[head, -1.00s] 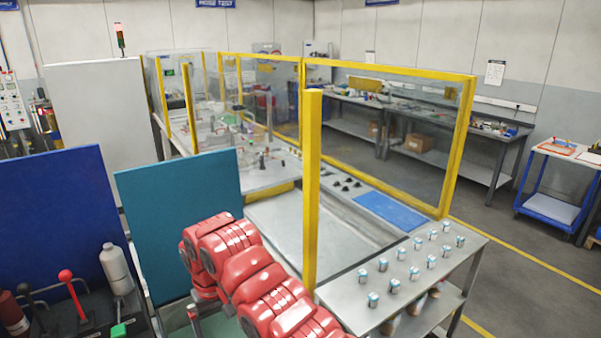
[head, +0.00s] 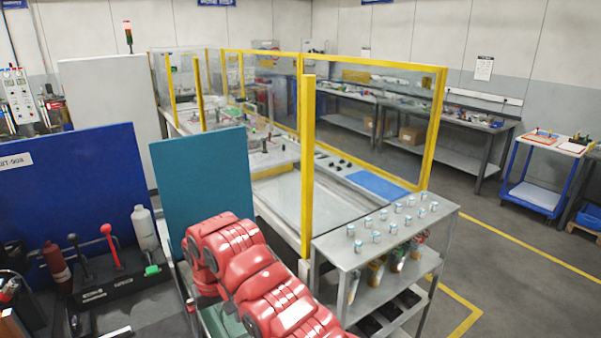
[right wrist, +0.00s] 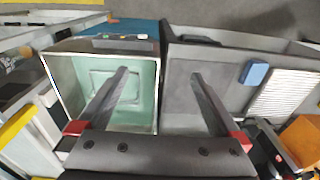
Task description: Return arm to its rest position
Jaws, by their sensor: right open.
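My right arm, in red segments, rises from the bottom edge of the head view and folds back beside the teal panel (head: 203,180). Its gripper does not show clearly there. In the right wrist view my right gripper (right wrist: 160,74) is open, its two dark fingers apart with nothing between them. It hangs above two side-by-side bins, the left finger over a pale green bin (right wrist: 62,85) and the right finger over a grey bin (right wrist: 180,100). My left arm and gripper are not in view.
Right of my arm a grey shelf cart (head: 345,258) carries several small jars. A yellow post (head: 308,160) stands close behind my arm. Left are a blue panel (head: 75,185), a bottle (head: 144,230) and a red lever (head: 110,245).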

